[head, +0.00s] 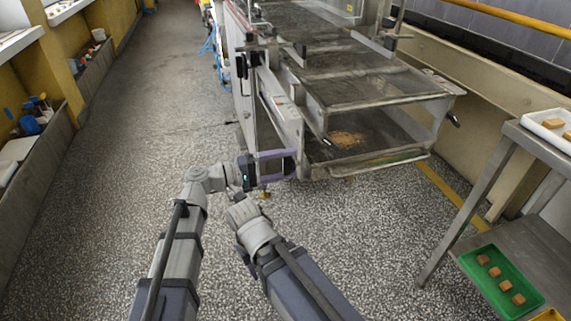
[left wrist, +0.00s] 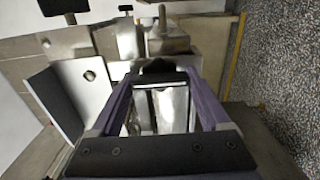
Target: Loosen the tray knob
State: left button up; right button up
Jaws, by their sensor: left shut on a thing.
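My left gripper (head: 289,163), with purple fingers, is at the lower left front corner of the steel machine (head: 290,110). In the left wrist view, its fingers (left wrist: 158,72) close in on a small black knob (left wrist: 158,67) and are shut on it. In the head view, the knob is largely hidden at the fingertips. The lower tray (head: 375,155) with brown crumbs is just right of the gripper. My right gripper is not in view.
A steel table (head: 550,235) at the right holds a green tray (head: 513,307) and a white tray (head: 533,119). The speckled floor at left is clear.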

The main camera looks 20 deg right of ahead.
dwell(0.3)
pick_arm(q)
jog(key=o, duration=1.2)
jog(key=shift+a, duration=0.1)
jog(key=a, duration=0.7)
jog(key=shift+s+a, duration=0.1)
jog(key=shift+a, duration=0.25)
